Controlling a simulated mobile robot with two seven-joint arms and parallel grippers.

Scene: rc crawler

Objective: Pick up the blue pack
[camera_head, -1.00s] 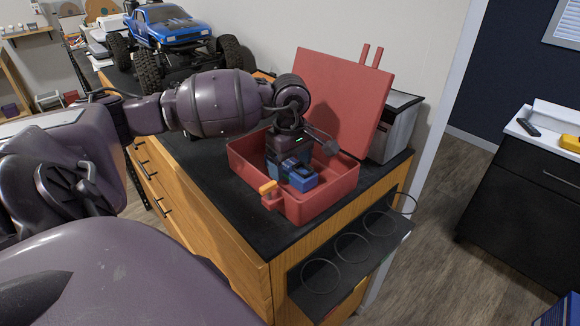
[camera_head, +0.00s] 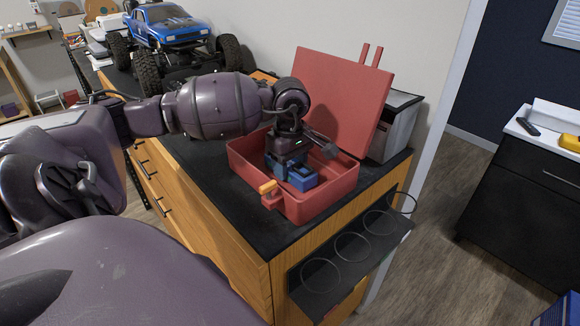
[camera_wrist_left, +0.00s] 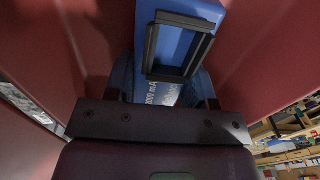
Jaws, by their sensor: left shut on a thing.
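The blue pack (camera_head: 302,181) sits in the open red box (camera_head: 335,202), in its middle part. My left gripper (camera_head: 287,170) reaches down into the box from above and is shut on the pack. In the left wrist view the blue pack (camera_wrist_left: 178,50) shows between the fingers, with a dark square frame across it and pale lettering. My left gripper (camera_wrist_left: 165,90) fills the lower part of that view, and its fingertips are partly hidden. I cannot tell whether the pack touches the box floor. My right gripper is not in view.
The box's red lid (camera_head: 340,95) stands up behind it. A grey metal container (camera_head: 397,130) stands right of the lid. A blue RC crawler (camera_head: 170,30) stands at the back left of the black counter. A rack with rings (camera_head: 350,250) hangs on the counter's front side.

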